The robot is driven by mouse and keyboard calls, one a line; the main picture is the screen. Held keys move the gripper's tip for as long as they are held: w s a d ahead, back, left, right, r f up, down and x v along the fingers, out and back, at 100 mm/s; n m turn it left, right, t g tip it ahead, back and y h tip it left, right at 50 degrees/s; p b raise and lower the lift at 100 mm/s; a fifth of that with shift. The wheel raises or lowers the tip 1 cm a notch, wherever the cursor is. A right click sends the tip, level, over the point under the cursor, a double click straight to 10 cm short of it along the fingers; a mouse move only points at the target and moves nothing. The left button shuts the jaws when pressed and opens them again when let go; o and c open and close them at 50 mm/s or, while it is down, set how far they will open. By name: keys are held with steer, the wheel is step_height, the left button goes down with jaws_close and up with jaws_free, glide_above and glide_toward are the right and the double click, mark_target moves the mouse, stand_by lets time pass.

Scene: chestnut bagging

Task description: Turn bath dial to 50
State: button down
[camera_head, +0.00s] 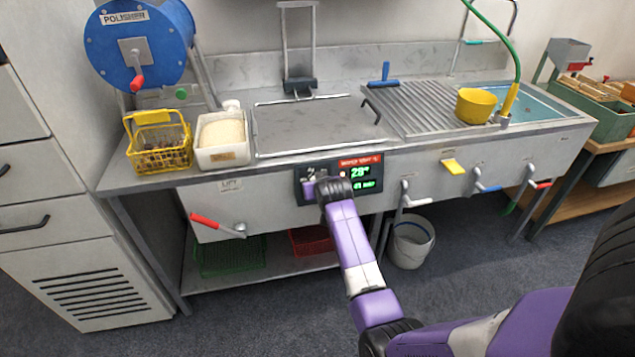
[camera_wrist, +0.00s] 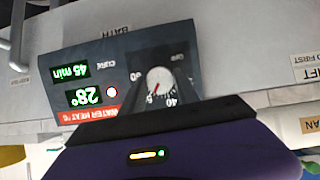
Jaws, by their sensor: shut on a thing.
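The bath dial (camera_wrist: 158,80) is a pale round knob with a red pointer line on the dark control panel, labelled BATH. The wrist view shows the panel upside down. The panel display (camera_head: 362,175) reads 28° in green; the wrist view also shows 45 min. In the head view my gripper hides most of the dial.
The panel sits on the steel sink unit's front. A red-handled lever (camera_head: 217,226) is at left, a grey lever (camera_head: 411,197) at right. Above are a yellow basket (camera_head: 160,143), a white tub (camera_head: 222,150) and a grey lid (camera_head: 315,128). A white bucket (camera_head: 410,243) stands below.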

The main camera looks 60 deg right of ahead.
steer(key=shift+s+m+y, duration=0.1)
steer(key=shift+m+y, duration=0.2)
steer(key=shift+m, duration=0.6)
steer(key=c, duration=0.9)
jaws_free()
steer(key=shift+t, duration=0.3)
steer(key=p+v, duration=0.1)
steer(key=v, duration=0.6)
steer(key=shift+s+a+r, duration=0.15)
steer(key=shift+a+r, duration=0.05)
steer(key=shift+a, duration=0.05)
